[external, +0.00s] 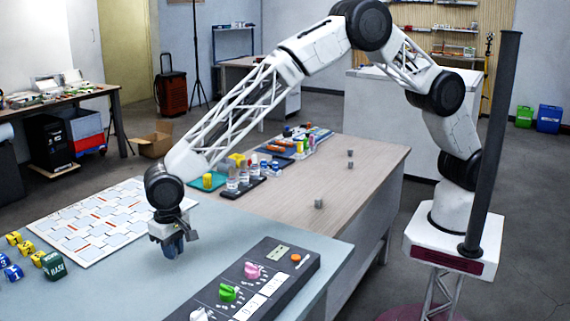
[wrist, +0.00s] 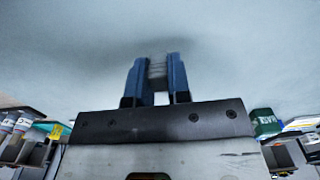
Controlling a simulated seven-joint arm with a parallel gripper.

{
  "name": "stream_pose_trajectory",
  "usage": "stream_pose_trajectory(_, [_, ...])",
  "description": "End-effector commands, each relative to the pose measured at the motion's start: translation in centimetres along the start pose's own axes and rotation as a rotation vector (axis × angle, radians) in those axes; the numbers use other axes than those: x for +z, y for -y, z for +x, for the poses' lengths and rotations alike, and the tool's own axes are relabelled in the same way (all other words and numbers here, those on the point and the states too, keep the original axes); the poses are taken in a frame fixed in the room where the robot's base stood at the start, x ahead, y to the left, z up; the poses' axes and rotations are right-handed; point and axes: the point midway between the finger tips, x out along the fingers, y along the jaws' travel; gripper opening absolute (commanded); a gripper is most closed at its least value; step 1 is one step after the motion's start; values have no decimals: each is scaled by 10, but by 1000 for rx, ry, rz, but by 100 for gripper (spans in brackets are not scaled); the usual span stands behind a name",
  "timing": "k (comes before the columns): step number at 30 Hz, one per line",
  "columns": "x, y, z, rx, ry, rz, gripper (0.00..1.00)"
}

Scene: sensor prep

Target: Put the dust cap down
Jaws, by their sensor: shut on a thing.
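My gripper (external: 174,246) points down, low over the blue-grey table top (external: 215,222), left of the control panel. Its blue fingers also show in the wrist view (wrist: 158,66). They are shut on a small pale grey piece, which I take to be the dust cap (wrist: 157,72). It sits between the two fingers. In the external view the fingers hide the cap. I cannot tell whether the cap touches the table surface.
A dark control panel (external: 233,299) with pink and green knobs lies in front on the right. A white board (external: 90,222) and several coloured cubes (external: 32,258) lie left. Bottles (external: 232,182) stand behind on a wooden bench (external: 290,185). The table around my gripper is bare.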

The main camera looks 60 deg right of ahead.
Motion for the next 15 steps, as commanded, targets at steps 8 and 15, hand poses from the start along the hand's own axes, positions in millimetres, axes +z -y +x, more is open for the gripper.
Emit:
stream_pose_trajectory(8, [0,0,4,0,0,0,0])
stream_pose_trajectory(15, [0,0,28,1,1,0,0])
